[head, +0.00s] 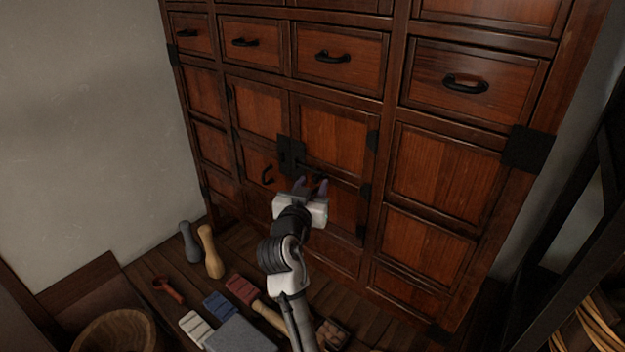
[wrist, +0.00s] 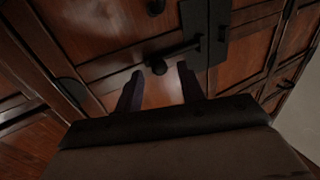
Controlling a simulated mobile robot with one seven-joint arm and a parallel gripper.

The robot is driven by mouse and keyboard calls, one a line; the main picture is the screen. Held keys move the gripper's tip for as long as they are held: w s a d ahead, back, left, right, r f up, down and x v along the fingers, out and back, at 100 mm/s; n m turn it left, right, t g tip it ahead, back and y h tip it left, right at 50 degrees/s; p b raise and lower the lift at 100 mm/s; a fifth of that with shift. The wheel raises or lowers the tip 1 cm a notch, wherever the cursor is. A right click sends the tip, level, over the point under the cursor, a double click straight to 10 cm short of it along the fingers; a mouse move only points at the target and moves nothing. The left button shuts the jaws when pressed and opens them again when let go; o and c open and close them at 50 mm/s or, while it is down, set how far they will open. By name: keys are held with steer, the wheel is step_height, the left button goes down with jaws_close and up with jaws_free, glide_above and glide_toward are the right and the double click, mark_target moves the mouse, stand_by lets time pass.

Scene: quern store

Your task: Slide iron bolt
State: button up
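The iron bolt (wrist: 176,50) is a dark rod with a rounded knob (wrist: 159,67) at its end, on the front of a reddish-brown wooden cabinet (head: 446,177). A black iron plate (head: 291,154) sits at the seam of the two middle doors; it also shows in the wrist view (wrist: 196,20). My gripper (head: 311,185) is in front of the right middle door, just below and right of the plate. Its two fingers are apart. In the wrist view the knob shows between and just beyond the fingertips (wrist: 158,78); contact cannot be told.
Drawers with black handles (head: 465,84) run above the doors. A wooden bowl (head: 115,332) stands lower left.

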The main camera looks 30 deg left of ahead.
mark_target(302, 167)
steer(key=shift+w+a, duration=0.15)
steer(key=shift+w, duration=0.3)
jaws_close()
steer(key=shift+w+a+f+b, duration=0.15)
steer(key=shift+a+b, duration=0.35)
steer(key=shift+a, duration=0.55)
steer(key=shift+w+a+r+b, duration=0.1)
steer(key=shift+a+b, duration=0.4)
steer(key=shift+a, duration=0.55)
steer(key=shift+w+a, duration=0.1)
steer(key=shift+a, duration=0.3)
steer(key=shift+a+r, duration=0.1)
steer(key=shift+r, duration=0.1)
